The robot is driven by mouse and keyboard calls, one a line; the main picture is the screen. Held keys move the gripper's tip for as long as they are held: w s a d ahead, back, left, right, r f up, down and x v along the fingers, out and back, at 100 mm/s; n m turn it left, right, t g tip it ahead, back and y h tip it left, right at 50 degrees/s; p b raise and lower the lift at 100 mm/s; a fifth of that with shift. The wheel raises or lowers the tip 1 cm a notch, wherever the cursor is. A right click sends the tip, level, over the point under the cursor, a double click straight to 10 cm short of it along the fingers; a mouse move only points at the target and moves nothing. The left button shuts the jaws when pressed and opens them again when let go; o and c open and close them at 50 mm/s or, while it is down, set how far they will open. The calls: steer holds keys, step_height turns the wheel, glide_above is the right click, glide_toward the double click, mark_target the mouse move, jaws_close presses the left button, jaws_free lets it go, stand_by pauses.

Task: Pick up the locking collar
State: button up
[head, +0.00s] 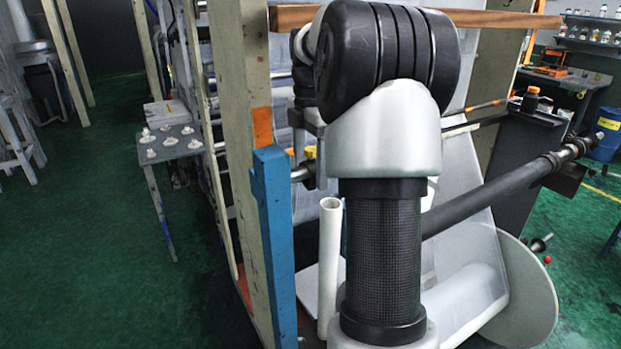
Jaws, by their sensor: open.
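I cannot tell for certain which part is the locking collar. A dark ring-like collar (550,161) sits around the right part of the long black shaft (485,200). Another dark ring (574,149) sits nearer the shaft's metal tip. A smaller dark collar-like part (539,244) is on a short metal rod, lower right, near a large pale disc. A metal fitting (304,174) shows at the left of the machine, partly hidden by my arm. My arm fills the middle of the head view; my gripper does not show.
A blue-painted post (272,245) and a pale upright (246,110) stand just left of my arm. A white tube (329,260) stands beside them. A small table (172,146) with several white pieces is at left. Green floor (90,260) is open at lower left.

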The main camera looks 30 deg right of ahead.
steer(key=shift+f, duration=0.1)
steer(key=shift+c, duration=0.3)
steer(key=c, duration=1.3)
steer(key=shift+r, duration=0.3)
steer(key=d, duration=1.2)
steer(key=s+d+p, duration=0.1)
steer(key=d, duration=0.5)
